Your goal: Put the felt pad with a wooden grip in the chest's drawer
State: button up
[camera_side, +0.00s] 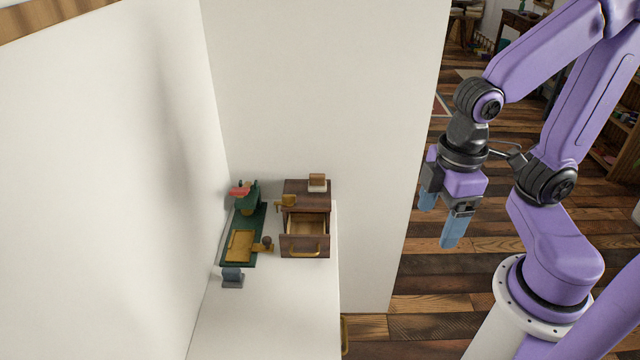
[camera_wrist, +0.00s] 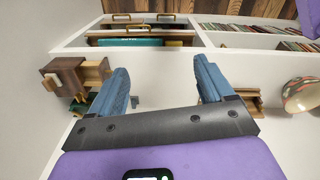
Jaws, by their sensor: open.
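The felt pad with a wooden grip (camera_side: 317,183) sits on top of the dark wooden chest (camera_side: 307,196), its brown grip above a pale pad. The chest's drawer (camera_side: 305,239) is pulled out toward the front, and the part of its inside that shows looks empty. In the wrist view the chest (camera_wrist: 68,68) shows at the left, with the drawer (camera_wrist: 100,72) beside it. My gripper (camera_side: 438,222) is open and empty, in the air well to the right of the white table. Its two blue fingers also show wide apart in the wrist view (camera_wrist: 163,72).
Left of the chest lie a green board (camera_side: 256,222) with a yellow wooden tray (camera_side: 240,246), a green and red object (camera_side: 246,196) and a blue-grey block (camera_side: 232,279). White walls stand behind and left. The table's front is clear. A patterned bowl (camera_wrist: 301,95) shows at right.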

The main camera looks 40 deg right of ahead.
jog(key=w+a+m+t, duration=0.15)
jog(key=w+m, duration=0.45)
jog(key=w, duration=0.6)
jog(key=m+t+h, duration=0.1)
jog(key=m+h, duration=0.2)
jog(key=m, duration=1.1)
send_over(317, 175)
jog(key=s+a, duration=0.5)
notch_tip(317, 175, down, 6)
jog(key=x, duration=1.1)
jog(key=d+x, duration=0.1)
jog(key=x, duration=0.5)
jog(key=shift+w+f, duration=0.15)
jog(key=shift+w, duration=0.15)
jog(key=c, duration=1.2)
jog(key=shift+o, duration=0.2)
